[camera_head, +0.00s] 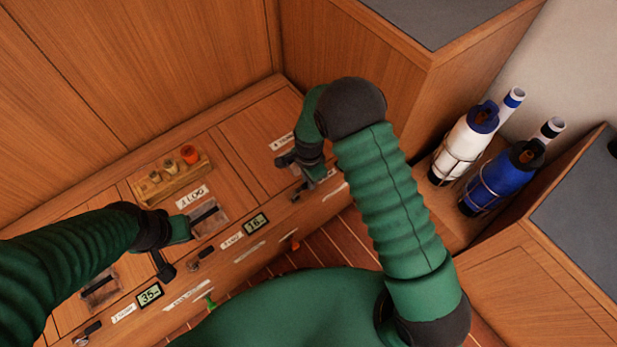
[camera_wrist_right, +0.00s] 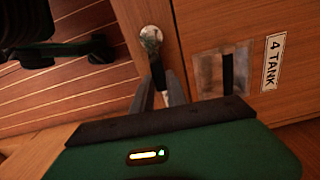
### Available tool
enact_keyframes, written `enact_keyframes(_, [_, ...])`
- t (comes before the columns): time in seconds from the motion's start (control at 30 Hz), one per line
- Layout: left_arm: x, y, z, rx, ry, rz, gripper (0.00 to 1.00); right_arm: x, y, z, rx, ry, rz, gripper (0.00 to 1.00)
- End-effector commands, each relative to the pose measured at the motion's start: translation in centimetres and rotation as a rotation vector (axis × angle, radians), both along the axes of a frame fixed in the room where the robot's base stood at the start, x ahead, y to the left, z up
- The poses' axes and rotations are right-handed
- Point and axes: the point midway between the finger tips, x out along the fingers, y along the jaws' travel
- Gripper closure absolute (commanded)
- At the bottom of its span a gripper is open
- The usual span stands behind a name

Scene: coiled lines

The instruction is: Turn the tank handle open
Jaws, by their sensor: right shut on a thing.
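The tank handle (camera_wrist_right: 157,70) is a dark lever on a round silver pivot in the right wrist view. The "4 TANK" label (camera_wrist_right: 271,63) is to its right, beyond a clear-looking plate with a dark slot (camera_wrist_right: 227,74). My right gripper (camera_wrist_right: 158,92) is shut on the lever, its fingers on either side of it. In the head view my right gripper (camera_head: 310,178) is at the far end of the bench, below the tank label (camera_head: 282,141), and mostly hides the handle. My left gripper (camera_head: 180,235) is over the bench middle; its jaw opening is unclear.
The bench front carries other small levers (camera_head: 194,265), labels and displays reading 16 (camera_head: 256,223) and 35 (camera_head: 149,294). A wooden block with pegs (camera_head: 174,179) sits on the bench top. White (camera_head: 461,148) and blue (camera_head: 495,185) strapped bottles stand at right. Cabinets border the bench.

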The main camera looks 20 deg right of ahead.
Motion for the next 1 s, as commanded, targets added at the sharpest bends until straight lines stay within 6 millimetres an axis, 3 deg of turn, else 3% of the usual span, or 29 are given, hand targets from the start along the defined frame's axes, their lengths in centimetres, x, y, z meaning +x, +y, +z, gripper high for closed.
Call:
enact_keyframes(0.27, [0.0,0.0,3.1,0.000,0.000,0.000,1.00,-1.0,0.1,0.6,0.003,0.001,-0.178,1.00])
enact_keyframes(1.0, [0.0,0.0,10.7,0.000,0.000,0.000,1.00,-4.7,1.0,0.5,0.002,0.002,-0.877,1.00])
